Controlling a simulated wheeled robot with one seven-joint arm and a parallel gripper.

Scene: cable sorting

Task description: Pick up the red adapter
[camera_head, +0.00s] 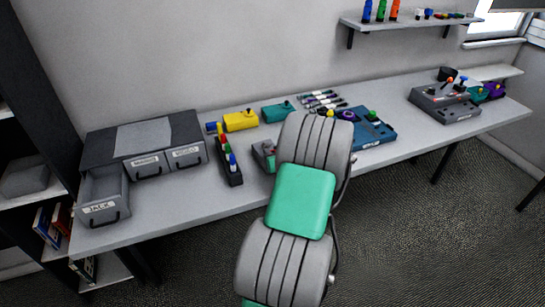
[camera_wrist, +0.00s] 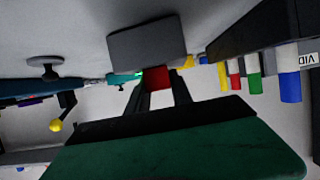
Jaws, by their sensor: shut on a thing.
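The red adapter (camera_wrist: 157,79) shows in the wrist view as a small red block between the two dark fingers of my gripper (camera_wrist: 156,88). The fingers are shut on it. A flat grey block (camera_wrist: 147,45) is right beside the adapter in that view; I cannot tell whether they touch. In the head view my arm covers the gripper and the adapter, over the middle of the desk.
The long grey desk (camera_head: 190,216) holds a drawer cabinet (camera_head: 150,137) with its left drawer open. A black rack of coloured connectors (camera_head: 229,165), a yellow box (camera_head: 240,121), a teal box (camera_head: 277,112) and a blue box (camera_head: 374,130) stand around my arm. The desk's right-middle is clear.

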